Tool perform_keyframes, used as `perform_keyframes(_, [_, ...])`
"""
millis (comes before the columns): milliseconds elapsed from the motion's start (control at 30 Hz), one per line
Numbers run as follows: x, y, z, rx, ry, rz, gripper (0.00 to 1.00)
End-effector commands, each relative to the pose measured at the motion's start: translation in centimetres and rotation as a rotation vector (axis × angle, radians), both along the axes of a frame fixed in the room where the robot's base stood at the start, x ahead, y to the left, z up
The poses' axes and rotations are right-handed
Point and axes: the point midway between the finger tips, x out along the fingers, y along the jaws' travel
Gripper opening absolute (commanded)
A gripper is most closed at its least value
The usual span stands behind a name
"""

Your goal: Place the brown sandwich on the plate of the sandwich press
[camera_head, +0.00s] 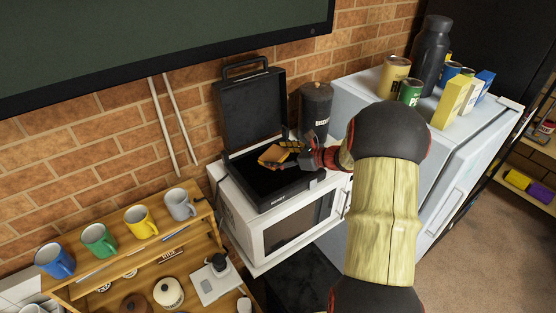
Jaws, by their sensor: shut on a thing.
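The brown sandwich (272,155) is in my gripper (287,153), over the open sandwich press. The press is black, with its lid (252,108) raised upright at the back and its lower plate (262,186) facing up. It stands on a white microwave (233,215). My gripper comes in from the right and is shut on the sandwich. The sandwich looks tilted. I cannot tell whether its lower edge touches the plate. Part of the plate is hidden under the sandwich and gripper.
A dark canister (316,108) stands right behind the press. A white fridge (441,150) with cans, boxes and a black bottle (430,52) on top is at the right. A wooden shelf (190,243) with several mugs is at the left. A dark screen (150,40) hangs above.

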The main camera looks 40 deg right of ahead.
Motion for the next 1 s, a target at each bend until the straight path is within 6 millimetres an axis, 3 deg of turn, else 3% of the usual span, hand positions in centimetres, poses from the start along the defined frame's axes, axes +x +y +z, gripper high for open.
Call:
perform_keyframes(133, [0.0,0.1,-1.9,0.003,0.001,0.0,0.61])
perform_keyframes(533, [0.0,0.1,-2.7,0.0,0.0,0.001,0.61])
perform_keyframes(567, [0.0,0.1,-2.7,0.001,0.0,0.001,0.76])
perform_keyframes(867, [0.0,0.1,-2.6,0.001,0.0,0.001,0.93])
perform_keyframes(1000, [0.0,0.1,-2.6,0.001,0.0,0.001,0.94])
